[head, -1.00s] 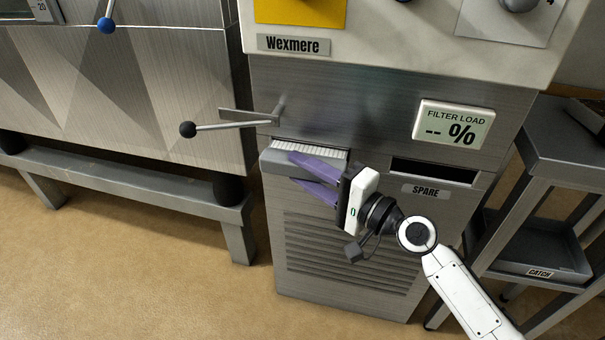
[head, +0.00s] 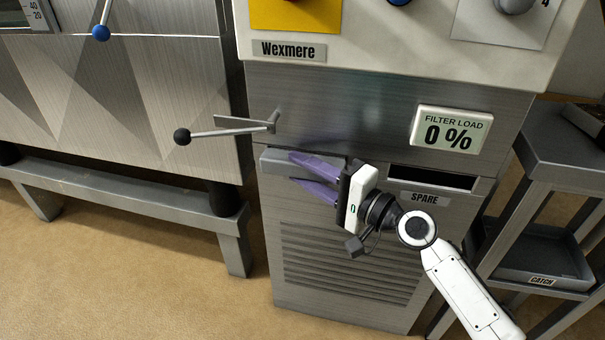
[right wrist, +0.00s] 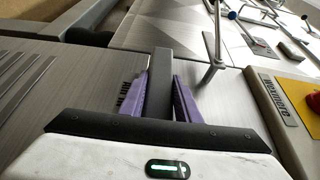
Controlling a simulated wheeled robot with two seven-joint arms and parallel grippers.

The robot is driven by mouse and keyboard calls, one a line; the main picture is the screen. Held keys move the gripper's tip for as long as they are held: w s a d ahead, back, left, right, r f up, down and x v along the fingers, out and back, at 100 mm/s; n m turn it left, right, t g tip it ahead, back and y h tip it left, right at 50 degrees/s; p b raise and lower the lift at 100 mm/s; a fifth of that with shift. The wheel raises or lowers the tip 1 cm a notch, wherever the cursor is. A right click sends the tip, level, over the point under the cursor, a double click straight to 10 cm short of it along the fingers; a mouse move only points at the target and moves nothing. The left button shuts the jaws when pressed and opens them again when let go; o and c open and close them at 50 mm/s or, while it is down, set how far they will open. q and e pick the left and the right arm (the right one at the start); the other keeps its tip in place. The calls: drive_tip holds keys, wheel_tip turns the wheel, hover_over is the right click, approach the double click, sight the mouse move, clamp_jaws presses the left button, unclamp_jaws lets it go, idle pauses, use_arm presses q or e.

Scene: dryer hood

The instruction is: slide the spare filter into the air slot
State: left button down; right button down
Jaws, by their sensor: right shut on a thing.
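The spare filter (head: 274,163) shows in the head view as a grey front bar against the cabinet's front, below the lever. Its white pleats are out of sight and it covers the air slot. My right gripper (head: 293,171) is shut on the bar, with one purple finger above it and one below. In the right wrist view the grey filter bar (right wrist: 160,75) lies between the two purple fingers. The display (head: 451,130) reads FILTER LOAD 0 %. The SPARE slot (head: 432,177) to the right looks dark and empty. My left gripper is not in view.
A lever (head: 225,132) with a black knob sticks out leftward just above the filter. A side stand (head: 560,150) with a CATCH tray (head: 541,281) is at the right. A grey bench frame (head: 120,195) stands at the left. The floor in front is clear.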

drive_tip(key=shift+w+d, duration=0.1)
drive_tip(key=shift+w, duration=0.05)
drive_tip(key=c, duration=1.3)
unclamp_jaws()
drive_tip(key=shift+o, duration=0.2)
